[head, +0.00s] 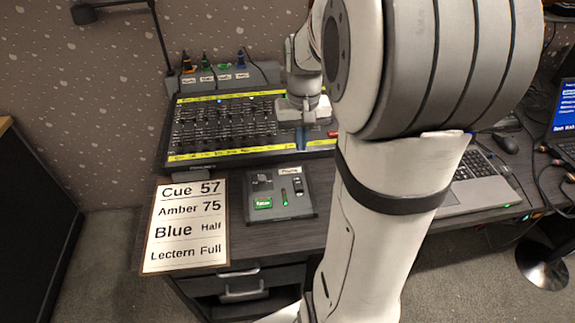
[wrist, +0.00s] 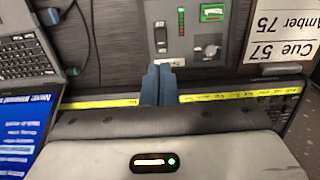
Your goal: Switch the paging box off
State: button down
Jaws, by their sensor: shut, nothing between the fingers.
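The paging box (head: 262,183) is a small grey panel on the desk in front of the fader console. It also shows in the wrist view (wrist: 208,28). It has a black rocker switch (head: 298,186), a slim green light (head: 284,196) that is lit, and a lit green button or display (head: 263,203). In the wrist view the switch (wrist: 161,38) is just beyond my fingertips. My gripper (wrist: 161,70) is shut and empty, its two blue fingers together. In the head view my gripper (head: 301,137) hangs over the console's right part, behind the box, apart from the switch.
The fader console (head: 230,120) with yellow label strips stands behind the box. A sign with cue values (head: 186,228) lies at the left. A laptop (head: 467,185) is at the right, partly hidden by my arm. A desk lamp (head: 84,13) stands at the back left.

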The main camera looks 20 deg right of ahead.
aim_at(299, 188)
notch_tip(299, 188, down, 14)
jog(key=shift+b, duration=0.7)
